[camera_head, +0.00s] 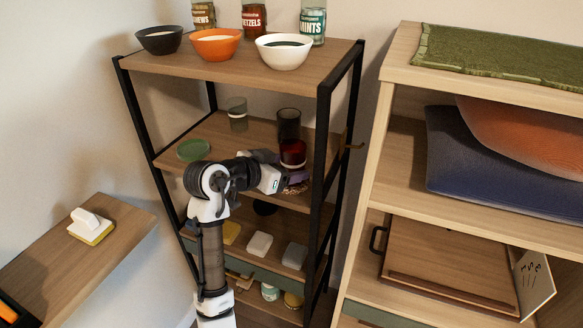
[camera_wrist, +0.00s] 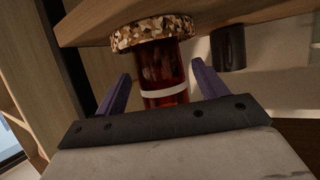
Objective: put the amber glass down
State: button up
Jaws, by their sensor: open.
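The amber glass, deep red-brown with a pale band, stands on a speckled round coaster on the middle shelf of the black-framed rack. It shows in the head view (camera_head: 292,152) and, upside down, in the wrist view (camera_wrist: 165,75). The speckled coaster (camera_wrist: 152,32) sits at the shelf's edge, and the glass's base rests on it. My gripper (camera_wrist: 161,75) is open, with one purple finger on each side of the glass. A gap shows between the glass and each finger. In the head view my gripper (camera_head: 297,180) is at the glass's lower front, partly covering the coaster.
A dark smoky glass (camera_head: 288,121) stands just behind the amber glass. A clear greenish glass (camera_head: 237,113) and a green disc (camera_head: 193,149) are farther left on that shelf. Black rack posts (camera_head: 323,140) stand close on the right. Bowls (camera_head: 215,45) are on the top board.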

jog(key=b+v, duration=0.2)
jog(key=v, duration=0.9)
jog(key=shift+s, duration=0.35)
jog(key=shift+a, duration=0.15)
